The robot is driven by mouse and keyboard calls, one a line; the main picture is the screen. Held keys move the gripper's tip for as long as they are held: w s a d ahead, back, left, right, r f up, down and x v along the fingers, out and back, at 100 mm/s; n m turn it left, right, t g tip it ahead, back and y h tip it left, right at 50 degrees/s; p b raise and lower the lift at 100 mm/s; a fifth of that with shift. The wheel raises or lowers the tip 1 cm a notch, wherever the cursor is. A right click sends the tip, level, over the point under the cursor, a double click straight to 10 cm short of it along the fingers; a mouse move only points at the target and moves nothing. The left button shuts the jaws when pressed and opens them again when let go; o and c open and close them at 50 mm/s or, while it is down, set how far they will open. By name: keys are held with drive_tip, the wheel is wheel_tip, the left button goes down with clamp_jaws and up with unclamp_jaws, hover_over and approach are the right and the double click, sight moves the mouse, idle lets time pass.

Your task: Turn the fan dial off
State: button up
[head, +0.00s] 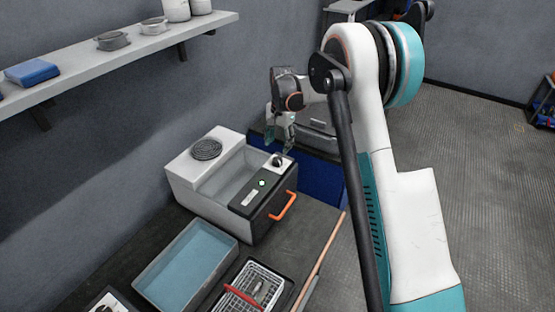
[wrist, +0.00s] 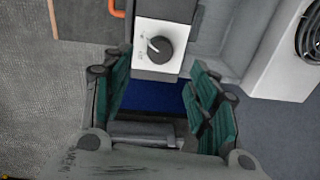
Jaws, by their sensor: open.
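The fan dial (head: 278,161) is a dark round knob on a white panel at the back right corner of a grey and white box unit (head: 183,183). In the wrist view the dial (wrist: 160,49) has a pale pointer mark toward its upper left. My gripper (head: 281,134) is open and empty, above and just behind the dial in the head view. In the wrist view its green-padded fingers (wrist: 161,78) are spread, and the dial lies just beyond the fingertips, roughly centred between them. No contact shows.
The unit carries a round fan grille (head: 206,149), a lit green indicator (head: 262,183) and an orange handle (head: 283,206). A blue tray (head: 150,283) and a wire basket (head: 240,272) lie nearer on the bench. A wall shelf (head: 80,69) stands left. A blue cabinet (head: 318,177) is behind.

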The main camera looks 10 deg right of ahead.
sight(277, 160)
drive_tip(key=f, duration=0.4)
drive_tip(key=f+b, duration=0.1)
drive_tip(key=f, duration=0.3)
drive_tip(key=shift+w+a+f, duration=0.1)
drive_tip(key=shift+w+a, duration=0.1)
drive_tip(key=c, duration=1.1)
